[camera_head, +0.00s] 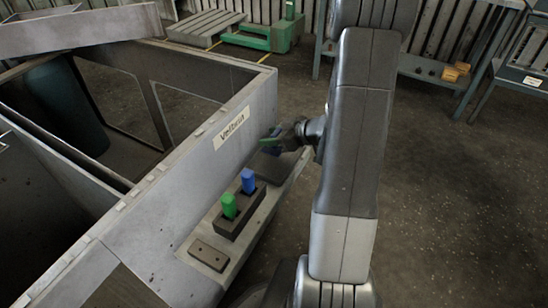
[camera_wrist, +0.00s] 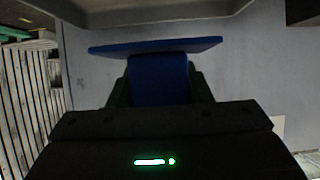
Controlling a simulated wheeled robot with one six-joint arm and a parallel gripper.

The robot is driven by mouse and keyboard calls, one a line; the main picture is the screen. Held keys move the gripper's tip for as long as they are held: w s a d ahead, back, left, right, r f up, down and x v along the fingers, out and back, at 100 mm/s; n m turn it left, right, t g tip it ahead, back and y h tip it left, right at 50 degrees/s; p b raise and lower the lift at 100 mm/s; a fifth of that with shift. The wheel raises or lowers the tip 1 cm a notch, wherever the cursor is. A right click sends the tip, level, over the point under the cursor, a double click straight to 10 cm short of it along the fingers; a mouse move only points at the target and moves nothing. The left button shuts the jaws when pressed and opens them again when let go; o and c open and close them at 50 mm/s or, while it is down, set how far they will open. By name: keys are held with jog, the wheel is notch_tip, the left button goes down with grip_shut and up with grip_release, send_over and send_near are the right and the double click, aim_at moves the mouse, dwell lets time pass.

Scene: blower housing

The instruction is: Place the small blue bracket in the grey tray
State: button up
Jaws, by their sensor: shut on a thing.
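My gripper (camera_wrist: 160,84) is shut on the small blue bracket (camera_wrist: 155,47), whose wide flat plate stands out beyond the fingers in the wrist view. In the head view my gripper (camera_head: 275,140) is small, beside the housing wall and above the far end of its side ledge; the bracket there is mostly hidden. A dark grey, shallow shape (camera_head: 278,164) lies on the ledge just below the gripper and may be the grey tray. A grey rim (camera_wrist: 150,14) crosses the top of the wrist view; I cannot tell whether it is the tray.
The large grey housing (camera_head: 170,170) with its open top fills the left. On its ledge stand a dark holder (camera_head: 237,222) with a green peg (camera_head: 229,206) and a blue peg (camera_head: 248,181), and a flat plate (camera_head: 208,254). Open floor lies to the right.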

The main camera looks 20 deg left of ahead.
aim_at(273, 158)
jog(key=shift+f+b, duration=0.9)
jog(key=shift+f, duration=2.1)
jog(key=shift+f, duration=0.15)
jog(key=o, duration=1)
jog(key=shift+o, duration=0.2)
